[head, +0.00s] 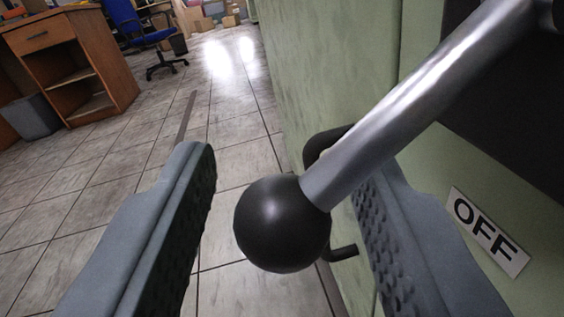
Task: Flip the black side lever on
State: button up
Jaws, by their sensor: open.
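The side lever is a shiny metal rod (420,105) with a black ball knob (282,224) on its lower end. The rod slants from the upper right down to the knob at the picture's middle. My gripper (285,185) is open, with one grey finger to the left of the knob and the other to the right, partly behind the rod. A gap shows between the left finger and the knob; whether the right finger touches the lever I cannot tell. A white OFF label (488,233) is on the green machine side at the right, below the rod.
The green machine wall (335,60) runs along the right, with a black bent handle (343,253) partly hidden behind the knob and finger. A wooden desk (75,65), a blue office chair (140,30) and boxes stand far back. The tiled floor (235,130) at the left is mostly clear.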

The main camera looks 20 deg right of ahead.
jog(key=shift+c, duration=0.2)
grip_shut()
jog(key=shift+w+a+r+m+g+y, duration=0.1)
jog(key=shift+a+r+m, duration=0.1)
jog(key=shift+r+m, duration=0.45)
jog(key=shift+w+a+r+m+g+y, duration=0.1)
jog(key=shift+a+r+m, duration=0.2)
jog(key=shift+m, duration=0.5)
jog(key=shift+w+a+r+m+g+y, duration=0.1)
jog(key=shift+r+m, duration=0.45)
jog(key=shift+m, duration=0.2)
jog(key=shift+o, duration=0.2)
grip_release()
jog(key=shift+s, duration=0.1)
jog(key=shift+f, duration=0.1)
